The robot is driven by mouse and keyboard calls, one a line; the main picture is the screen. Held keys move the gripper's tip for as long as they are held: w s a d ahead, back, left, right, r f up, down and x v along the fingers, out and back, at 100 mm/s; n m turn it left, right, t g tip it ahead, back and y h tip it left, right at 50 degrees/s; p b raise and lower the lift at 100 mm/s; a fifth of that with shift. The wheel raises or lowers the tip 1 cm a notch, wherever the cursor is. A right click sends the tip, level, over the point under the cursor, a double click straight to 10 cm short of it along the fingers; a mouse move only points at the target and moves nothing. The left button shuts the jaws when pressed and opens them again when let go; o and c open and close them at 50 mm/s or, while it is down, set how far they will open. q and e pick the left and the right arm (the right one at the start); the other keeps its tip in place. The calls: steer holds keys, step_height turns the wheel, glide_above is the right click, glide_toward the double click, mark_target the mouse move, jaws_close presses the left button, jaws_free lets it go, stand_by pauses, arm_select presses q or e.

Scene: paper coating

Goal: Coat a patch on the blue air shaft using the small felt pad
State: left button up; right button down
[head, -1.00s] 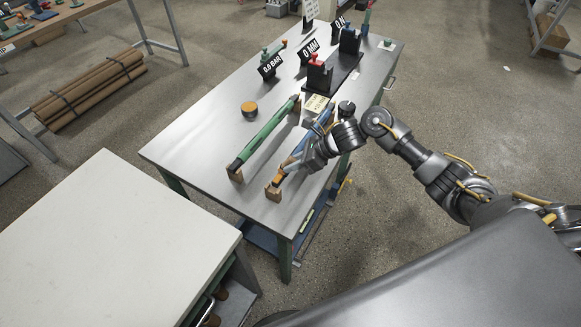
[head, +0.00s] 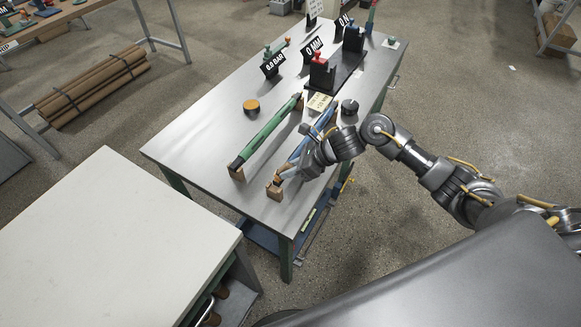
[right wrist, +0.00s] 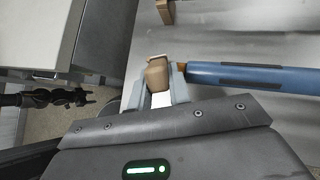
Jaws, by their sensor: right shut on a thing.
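The blue air shaft (head: 325,122) lies on the metal table beside a green shaft (head: 270,130), its near end by a wooden block (head: 273,192). In the right wrist view, the blue shaft (right wrist: 250,76) comes in from the right with dark strips along it. My right gripper (head: 288,172) is at the shaft's near end, partly hidden by my wrist. In its wrist view, the fingers (right wrist: 158,92) are around a small pale piece (right wrist: 160,99), apparently the felt pad. A brown block-like thing (right wrist: 157,72) shows at the fingertips; I cannot tell whether it is touched. My left gripper is out of view.
A round tin with an orange top (head: 251,106) stands left of the green shaft. A dark round piece (head: 349,106) stands right of the blue shaft. Devices with display signs (head: 312,46) fill the table's back. A pale bench (head: 100,235) stands at front left.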

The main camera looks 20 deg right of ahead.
steer(key=shift+r+p, duration=1.75)
steer(key=shift+r, duration=1.25)
steer(key=shift+r+p, duration=0.85)
steer(key=shift+r, duration=0.65)
